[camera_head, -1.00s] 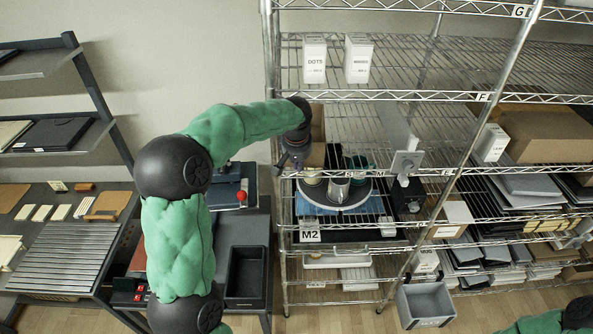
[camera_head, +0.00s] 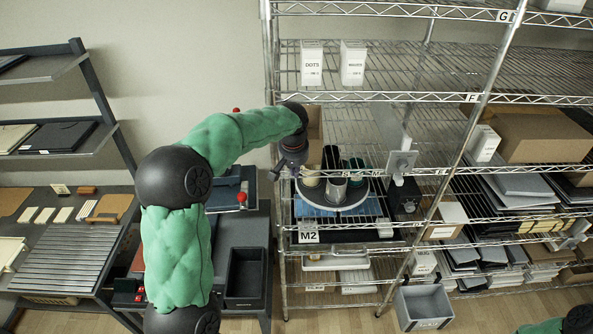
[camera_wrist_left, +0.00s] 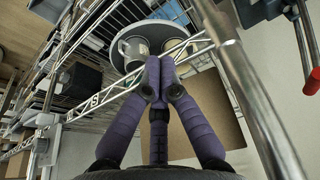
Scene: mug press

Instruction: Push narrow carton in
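A tall brown carton (camera_head: 315,121) stands at the left end of the middle shelf, partly hidden behind my left arm. In the left wrist view a broad brown cardboard face (camera_wrist_left: 213,105) shows behind the fingers; it seems to be this carton. My left gripper (camera_head: 291,168) points down at the shelf's left front, close to the carton. In the left wrist view its purple fingers (camera_wrist_left: 160,75) come together at the tips with nothing visible between them. I cannot tell whether they touch the carton. My right gripper is out of view.
Below the left gripper a round grey tray (camera_head: 348,204) holds several cups. A shelf post (camera_wrist_left: 262,110) and wire shelf edge run close by the fingers. White cartons (camera_head: 312,65) stand on the shelf above. A grey bin (camera_head: 424,306) is on the floor.

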